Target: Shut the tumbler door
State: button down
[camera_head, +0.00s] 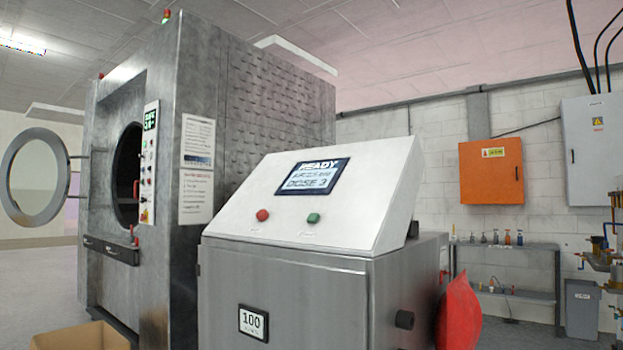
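The tumbler door (62,176), a round grey ring with a see-through middle, stands wide open on the left. It is joined by hinge arms to the left side of the large metal tumbler (210,100). The round dark opening (127,172) of the tumbler is uncovered, seen at a steep angle. A small red handle (136,190) shows at the right edge of the opening. My gripper is not in view.
A metal console (300,290) with a sloped white panel, screen and red and green buttons stands close in front. A cardboard box (80,338) is at the lower left. A red bag-like object (459,315) is right of the console. Open floor (35,280) lies left of the tumbler.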

aim_at(62, 158)
jog(key=u, duration=0.9)
jog(key=i+j+u, duration=0.25)
jog(key=i+u, duration=0.15)
jog(key=i, duration=0.15)
jog(key=i+j+u, duration=0.1)
jog(key=i+u, duration=0.35)
jog(key=i, duration=2.15)
jog(key=i+j+u, duration=0.1)
jog(key=i+u, duration=0.15)
jog(key=i, duration=0.45)
jog(key=i+u, duration=0.25)
jog(key=i, duration=0.45)
jog(key=i+l+u, duration=0.25)
jog(key=i, duration=0.45)
jog(key=i+l+z, duration=0.1)
jog(key=i+z, duration=0.15)
jog(key=i, duration=0.45)
jog(key=i+z, duration=0.25)
jog(key=i, duration=0.4)
jog(key=i+j+z, duration=0.25)
jog(key=i, duration=0.45)
jog(key=i+j+z, duration=0.15)
jog(key=i, duration=2.95)
jog(key=i+l+u, duration=0.1)
jog(key=i, duration=0.9)
